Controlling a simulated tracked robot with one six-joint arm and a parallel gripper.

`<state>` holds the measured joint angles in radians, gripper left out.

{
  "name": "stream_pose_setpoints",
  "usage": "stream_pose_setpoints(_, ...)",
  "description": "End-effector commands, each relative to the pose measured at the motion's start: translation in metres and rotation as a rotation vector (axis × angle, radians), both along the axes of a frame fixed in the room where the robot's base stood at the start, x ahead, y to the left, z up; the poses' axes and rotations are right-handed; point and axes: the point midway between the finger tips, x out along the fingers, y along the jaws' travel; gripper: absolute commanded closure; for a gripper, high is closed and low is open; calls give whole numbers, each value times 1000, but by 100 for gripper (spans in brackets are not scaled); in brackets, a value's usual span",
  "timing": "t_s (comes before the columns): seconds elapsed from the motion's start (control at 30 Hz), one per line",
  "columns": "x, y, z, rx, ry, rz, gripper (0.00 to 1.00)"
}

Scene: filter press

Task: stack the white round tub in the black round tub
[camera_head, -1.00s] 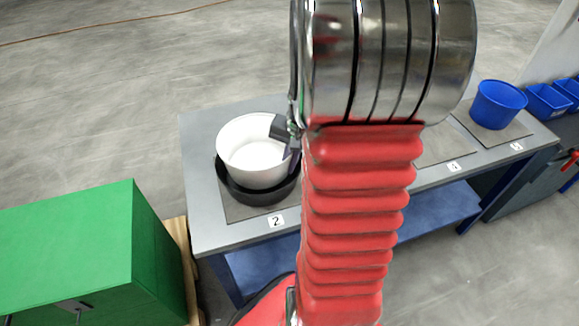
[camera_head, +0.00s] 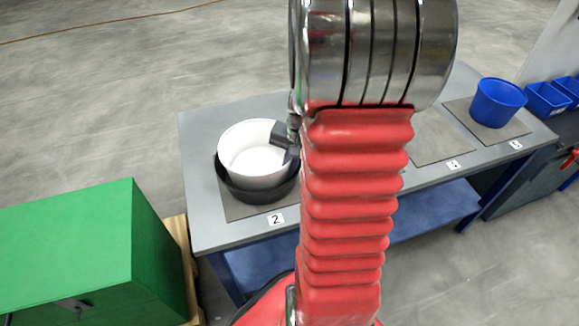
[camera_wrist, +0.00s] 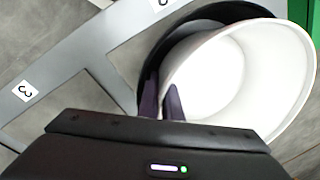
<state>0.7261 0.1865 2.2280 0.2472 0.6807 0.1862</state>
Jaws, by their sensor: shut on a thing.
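The white round tub (camera_head: 252,152) sits inside the mouth of the black round tub (camera_head: 258,194) on the grey mat by label 2. In the head view its rim stands above the black rim. In the wrist view the white tub (camera_wrist: 214,80) looks off-centre and perhaps tilted against the black tub (camera_wrist: 170,48); I cannot tell whether it rests on the bottom. My gripper (camera_head: 284,146) is at the white tub's right side, shut on its wall. In the wrist view the fingers (camera_wrist: 160,100) straddle that wall. My arm hides part of the table to the right.
A blue round tub (camera_head: 497,103) stands on the mat by the far-right label. Blue bins (camera_head: 546,99) are beyond it. An empty mat (camera_head: 436,140) lies between. A green box (camera_head: 85,250) stands at the left, below the table's edge.

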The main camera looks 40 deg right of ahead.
Motion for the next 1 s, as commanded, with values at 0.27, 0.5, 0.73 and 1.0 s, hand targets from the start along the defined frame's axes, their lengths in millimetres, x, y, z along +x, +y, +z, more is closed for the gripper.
stream_pose_setpoints(0.27,0,0,0,0,0,0,87)
stream_pose_setpoints(0.5,0,0,1,-1,0,0,87)
stream_pose_setpoints(0.73,0,-1,18,-2,-3,0,87)
stream_pose_setpoints(1.0,-7,-4,62,-3,-4,-1,87)
